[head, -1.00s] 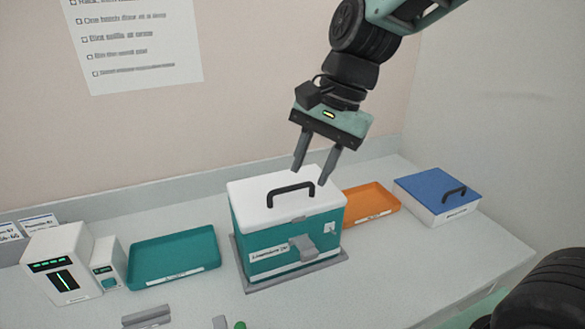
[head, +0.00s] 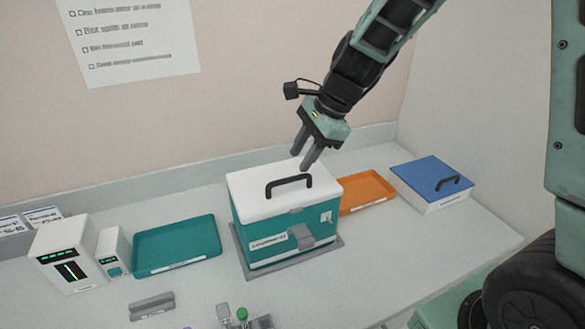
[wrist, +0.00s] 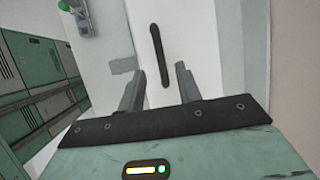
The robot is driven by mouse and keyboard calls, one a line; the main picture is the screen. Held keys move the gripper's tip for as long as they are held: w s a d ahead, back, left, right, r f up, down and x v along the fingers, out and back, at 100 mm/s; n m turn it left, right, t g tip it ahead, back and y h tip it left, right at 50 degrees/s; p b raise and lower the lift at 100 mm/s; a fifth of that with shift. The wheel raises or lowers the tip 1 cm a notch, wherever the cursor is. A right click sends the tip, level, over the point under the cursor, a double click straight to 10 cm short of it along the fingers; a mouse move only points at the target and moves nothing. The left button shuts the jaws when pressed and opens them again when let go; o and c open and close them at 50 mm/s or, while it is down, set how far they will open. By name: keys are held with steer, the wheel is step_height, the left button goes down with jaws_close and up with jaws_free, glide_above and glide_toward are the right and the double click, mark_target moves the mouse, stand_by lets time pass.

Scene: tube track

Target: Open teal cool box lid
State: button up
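The teal cool box (head: 271,236) stands on a grey base plate on the bench. Its white lid (head: 254,187) lies flat and closed on top, with a black handle (head: 289,183) and a grey latch (head: 301,236) on the front. My gripper (head: 305,162) is above the back right part of the lid, apart from the handle. In the wrist view my gripper (wrist: 155,80) has its two fingers spread with nothing between them. The black handle (wrist: 160,55) shows beyond the fingertips, over the white lid (wrist: 200,50).
A teal tray (head: 177,245) is left of the box, and an orange tray (head: 366,191) is right of it. A blue-lidded box (head: 430,182) stands further right. Two white devices (head: 66,254) stand at the left. Small items (head: 242,315) lie at the front.

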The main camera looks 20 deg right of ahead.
mark_target(292, 179)
steer(key=shift+x, duration=2.75)
jaws_close()
